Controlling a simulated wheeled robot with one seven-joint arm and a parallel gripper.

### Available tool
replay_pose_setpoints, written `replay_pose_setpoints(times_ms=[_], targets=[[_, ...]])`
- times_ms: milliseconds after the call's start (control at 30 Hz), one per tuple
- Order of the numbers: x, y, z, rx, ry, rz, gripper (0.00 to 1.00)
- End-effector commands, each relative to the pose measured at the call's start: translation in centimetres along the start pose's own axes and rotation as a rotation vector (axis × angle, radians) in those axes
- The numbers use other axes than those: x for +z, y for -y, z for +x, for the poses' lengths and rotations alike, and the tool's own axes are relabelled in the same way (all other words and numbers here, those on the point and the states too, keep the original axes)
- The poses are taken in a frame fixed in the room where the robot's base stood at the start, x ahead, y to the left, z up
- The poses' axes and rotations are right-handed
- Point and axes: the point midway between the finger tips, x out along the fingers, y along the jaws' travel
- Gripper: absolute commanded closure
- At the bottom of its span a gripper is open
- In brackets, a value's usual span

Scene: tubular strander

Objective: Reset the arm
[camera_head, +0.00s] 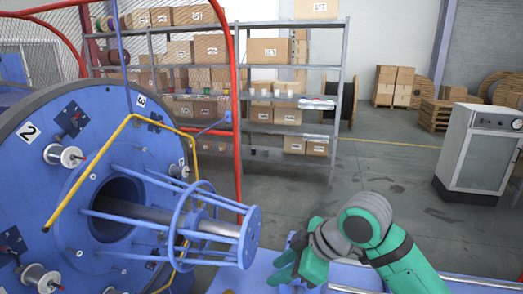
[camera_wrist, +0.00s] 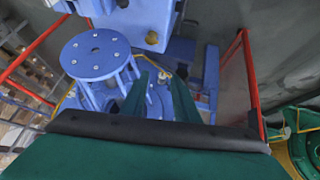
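My green and grey arm (camera_head: 372,222) reaches in from the lower right of the head view, bent at a grey joint. My gripper (camera_head: 283,268) is at its end, low in the middle, just right of the blue strander's end plate. In the wrist view two green fingers of my gripper (camera_wrist: 159,82) stand apart with a gap between them and nothing held. Beyond them is the blue strander (camera_wrist: 95,55) with its round bolted plate. In the head view the strander (camera_head: 105,150) fills the left side, with numbered plates and metal bobbins.
A red tubular frame (camera_head: 236,100) and a bent yellow bar (camera_head: 95,160) stand close around the strander. Shelves (camera_head: 345,70) with cardboard boxes are behind. A grey cabinet (camera_head: 478,150) stands at the right. The floor between shelves and cabinet is clear.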

Motion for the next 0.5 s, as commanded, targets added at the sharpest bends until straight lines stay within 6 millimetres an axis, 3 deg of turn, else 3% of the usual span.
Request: replay_pose_setpoints(times_ms=[33, 200, 500], targets=[[-1.4, -0.1, 1.3, 0.012, -0.069, 0.009, 0.72], [-5.4, -0.8, 3.9, 0.073, -0.277, 0.058, 0.72], [-10.4, -1.6, 7.0, 0.171, -0.607, 0.203, 0.72]])
